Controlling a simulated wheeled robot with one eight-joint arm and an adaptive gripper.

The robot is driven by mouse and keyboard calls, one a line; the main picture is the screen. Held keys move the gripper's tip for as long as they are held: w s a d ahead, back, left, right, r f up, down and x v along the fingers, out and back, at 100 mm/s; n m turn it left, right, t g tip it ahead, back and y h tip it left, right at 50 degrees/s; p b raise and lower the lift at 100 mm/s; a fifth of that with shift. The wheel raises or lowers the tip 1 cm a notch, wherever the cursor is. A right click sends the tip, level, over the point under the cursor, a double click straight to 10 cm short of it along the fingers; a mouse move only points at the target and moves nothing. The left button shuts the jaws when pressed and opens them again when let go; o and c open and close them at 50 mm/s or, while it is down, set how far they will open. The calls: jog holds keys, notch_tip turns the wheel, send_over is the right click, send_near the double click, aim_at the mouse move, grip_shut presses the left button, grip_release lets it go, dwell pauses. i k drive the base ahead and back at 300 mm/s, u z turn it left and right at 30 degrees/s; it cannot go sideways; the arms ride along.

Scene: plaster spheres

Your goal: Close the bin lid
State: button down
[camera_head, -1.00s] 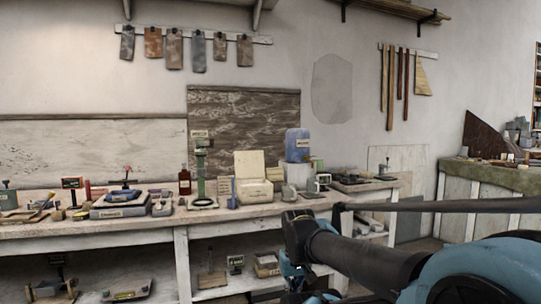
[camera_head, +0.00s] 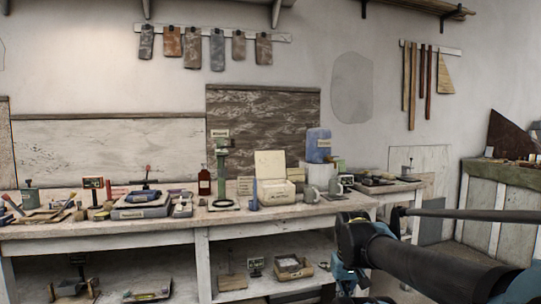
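A cream box (camera_head: 273,194) with a dark label on its front stands on the long workbench, right of the middle. Its lid (camera_head: 270,164) is raised and stands upright at the back of the box. It is the only open lidded container I can make out, though I cannot tell for sure that it is the bin. My arm reaches in from the lower right, well in front of the bench. Its blue lower part hangs down to the picture's bottom edge. My gripper's fingers do not show.
A green stand (camera_head: 222,170) is left of the box, and a blue container (camera_head: 318,146) is behind it to the right. Small tools crowd the workbench (camera_head: 150,231). A lower shelf holds a small open box (camera_head: 293,268). A green-topped cabinet (camera_head: 510,176) is at the right.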

aim_at(269, 165)
jog(key=i, duration=0.85)
